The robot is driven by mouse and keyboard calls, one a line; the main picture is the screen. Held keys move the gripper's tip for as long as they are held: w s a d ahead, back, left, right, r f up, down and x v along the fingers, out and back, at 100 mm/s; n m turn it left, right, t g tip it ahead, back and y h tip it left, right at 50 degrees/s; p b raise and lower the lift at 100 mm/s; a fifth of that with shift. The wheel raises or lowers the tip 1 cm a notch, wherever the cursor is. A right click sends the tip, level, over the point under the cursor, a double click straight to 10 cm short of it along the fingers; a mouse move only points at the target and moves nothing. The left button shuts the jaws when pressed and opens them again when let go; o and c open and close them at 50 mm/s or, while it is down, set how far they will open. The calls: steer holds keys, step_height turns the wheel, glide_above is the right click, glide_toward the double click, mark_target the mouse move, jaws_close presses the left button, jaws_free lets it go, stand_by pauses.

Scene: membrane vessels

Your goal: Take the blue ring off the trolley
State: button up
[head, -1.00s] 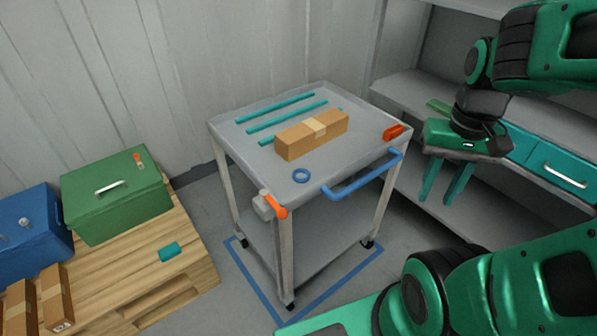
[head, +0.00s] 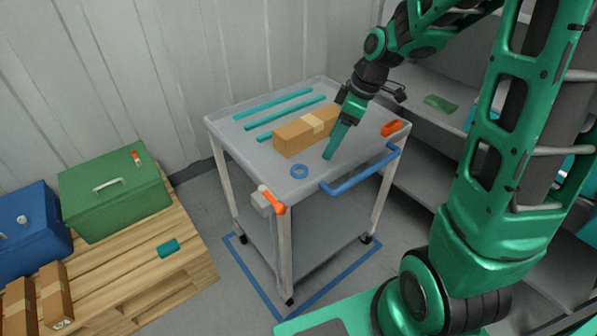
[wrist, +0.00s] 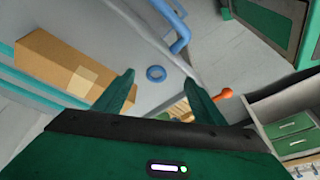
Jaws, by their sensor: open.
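The blue ring (head: 299,171) lies flat on the grey top of the trolley (head: 247,154), near its front left corner. It also shows in the wrist view (wrist: 155,73), ahead of the fingertips and roughly between their lines. My gripper (head: 328,156) is over the trolley top, right of the ring and beside the cardboard box, fingers pointing down. In the wrist view its two fingers (wrist: 165,84) are spread apart with nothing held between them. The ring is apart from both fingers.
A cardboard box (head: 297,138) and several teal bars (head: 284,115) lie behind the ring. An orange-red object (head: 390,129) lies at the right. A blue handle (head: 360,173) runs along the front edge, and an orange clamp (head: 271,200) is at the corner. Shelves stand behind right.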

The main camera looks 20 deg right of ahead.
steer(key=w+a+f+n, duration=0.2)
steer(key=w+a, duration=0.1)
glide_toward(299, 173)
steer(key=shift+d+f+y, duration=0.15)
steer(key=shift+d+y, duration=0.05)
steer(key=shift+y, duration=0.1)
steer(key=shift+x, duration=2.95)
steer(key=c, duration=1.1)
